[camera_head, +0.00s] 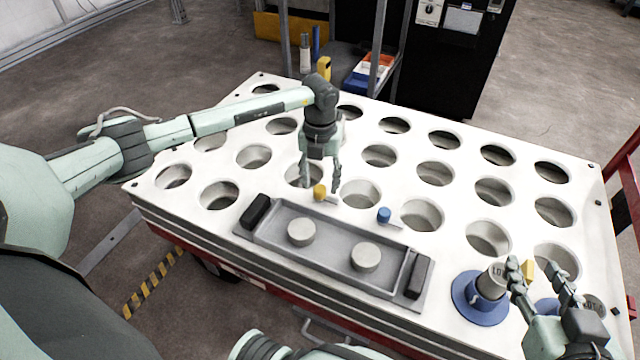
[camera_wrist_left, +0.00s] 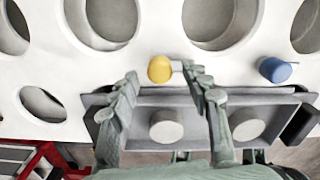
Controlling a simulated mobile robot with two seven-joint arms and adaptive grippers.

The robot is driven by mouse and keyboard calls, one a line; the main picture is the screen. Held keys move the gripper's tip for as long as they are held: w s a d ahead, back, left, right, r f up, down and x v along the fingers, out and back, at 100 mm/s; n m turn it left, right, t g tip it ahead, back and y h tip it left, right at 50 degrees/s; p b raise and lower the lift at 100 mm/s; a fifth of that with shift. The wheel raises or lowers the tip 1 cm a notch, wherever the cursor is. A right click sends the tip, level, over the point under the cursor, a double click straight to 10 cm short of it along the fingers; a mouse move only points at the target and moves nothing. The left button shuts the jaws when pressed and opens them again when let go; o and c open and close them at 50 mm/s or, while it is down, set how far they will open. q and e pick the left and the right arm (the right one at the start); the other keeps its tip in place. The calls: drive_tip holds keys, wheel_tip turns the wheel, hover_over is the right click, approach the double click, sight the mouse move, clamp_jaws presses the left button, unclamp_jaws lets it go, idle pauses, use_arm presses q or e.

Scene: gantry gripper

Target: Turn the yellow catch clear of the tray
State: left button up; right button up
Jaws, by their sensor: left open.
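The yellow catch (camera_head: 319,191) is a round knob with a short light arm at the far long edge of the grey tray (camera_head: 330,278), left of its middle. It also shows in the left wrist view (camera_wrist_left: 160,68), with its arm pointing right. My left gripper (camera_head: 320,183) is open above it, pointing down, with one finger on each side; I cannot tell whether either touches. The blue catch (camera_head: 384,214) is at the same edge, further right. My right gripper (camera_head: 537,266) is open at the lower right, beside a grey cylinder.
The tray holds two pale round pieces (camera_head: 301,232) and has black handles (camera_head: 256,210) at both ends. The white table (camera_head: 290,106) has many round holes. A blue ring base (camera_head: 480,298) holds the grey cylinder (camera_head: 491,281). A shelf with bins (camera_head: 368,72) stands behind.

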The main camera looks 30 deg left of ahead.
sight(320, 188)
use_arm(q)
wheel_tip(320, 188, up, 10)
drive_tip(key=shift+r, duration=0.15)
idle(0.6)
